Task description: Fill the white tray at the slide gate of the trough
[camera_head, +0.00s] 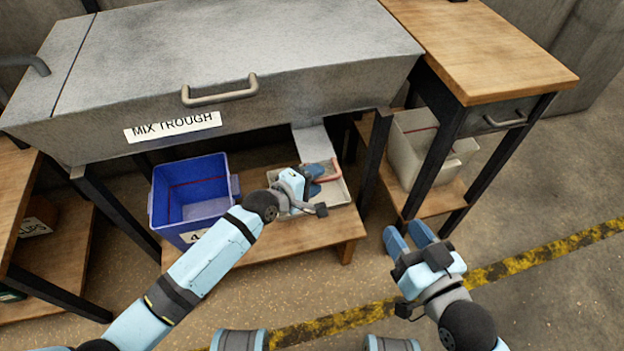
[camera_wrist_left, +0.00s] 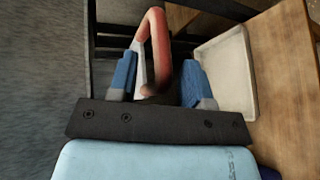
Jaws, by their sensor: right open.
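The white tray (camera_head: 338,196) lies on a low wooden shelf under the grey mix trough (camera_head: 250,60). My left forearm and gripper cover part of it. It also shows at the right of the left wrist view (camera_wrist_left: 238,75). The grey slide gate chute (camera_head: 312,142) comes down from the trough's front above the tray. A red handle (camera_wrist_left: 155,35) is at the chute. My left gripper (camera_head: 322,178) is at this handle, its blue fingers apart on either side of it. Whether they touch it cannot be told. My right gripper (camera_head: 409,238) is open and empty, above the floor.
A blue bin (camera_head: 185,205) stands left of the tray on the shelf (camera_head: 290,245). A grey-white bin (camera_head: 425,135) sits under the wooden table (camera_head: 475,50) at right. Dark table legs flank the shelf. The floor with the yellow-black stripe (camera_head: 540,250) is clear.

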